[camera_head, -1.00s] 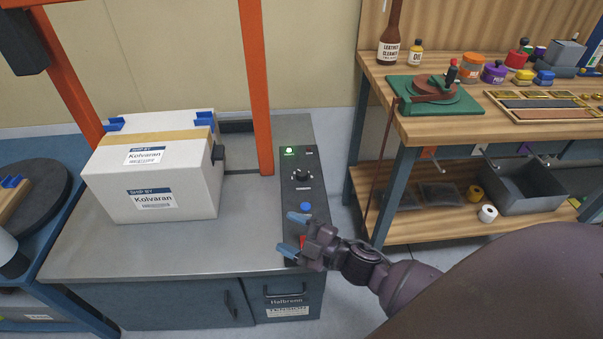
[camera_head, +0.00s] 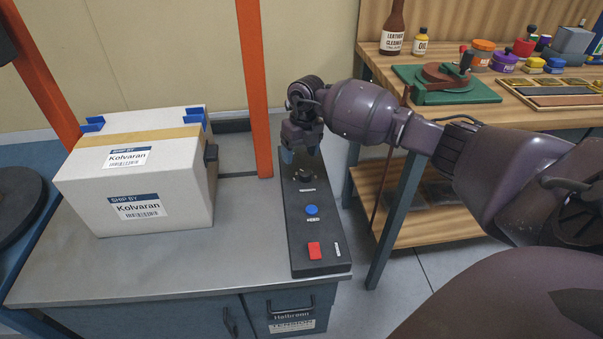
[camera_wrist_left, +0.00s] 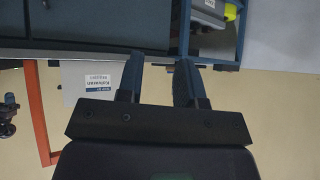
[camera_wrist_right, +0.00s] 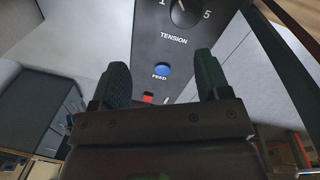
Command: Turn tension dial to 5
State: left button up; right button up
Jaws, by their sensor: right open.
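The tension dial (camera_head: 304,176) is a black knob on the dark control panel (camera_head: 322,256) of the strapping machine. In the right wrist view the dial (camera_wrist_right: 186,13) is cut by the top edge, with "TENSION" printed below it and "1" and "5" at its sides. A pale pointer mark shows on it, but its exact setting is unclear. My right gripper (camera_head: 301,152) is open and empty, above the panel's far end just beyond the dial; its fingers (camera_wrist_right: 162,85) also show in the right wrist view. My left gripper (camera_wrist_left: 160,82) is open and empty, away from the dial.
A blue feed button (camera_head: 312,210) and a red button (camera_head: 314,250) sit nearer on the panel. A white box (camera_head: 140,185) stands left, beside the orange arch post (camera_head: 255,90). A wooden workbench (camera_head: 440,70) with a green-based tool stands at the right.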

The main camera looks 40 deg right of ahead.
aim_at(305, 172)
jog(key=shift+h, duration=0.6)
jog(key=d+f, duration=0.1)
jog(key=f, duration=0.1)
jog(key=f+b, duration=0.1)
jog(key=f, duration=0.2)
jog(key=d+f+b, duration=0.1)
jog(key=f, duration=0.2)
jog(key=shift+w+d, duration=0.3)
jog(key=shift+w, duration=0.1)
jog(key=shift+f+b, duration=0.35)
jog(key=shift+f, duration=0.25)
pick_arm(q)
jog(key=shift+w+d+f+m, duration=0.2)
jog(key=shift+w+d+m, duration=0.2)
jog(key=shift+w, duration=0.3)
jog(key=shift+s+a+f, duration=0.1)
jog(key=shift+s+f, duration=0.1)
jog(key=shift+s, duration=0.2)
pick_arm(e)
jog(key=c, duration=0.9)
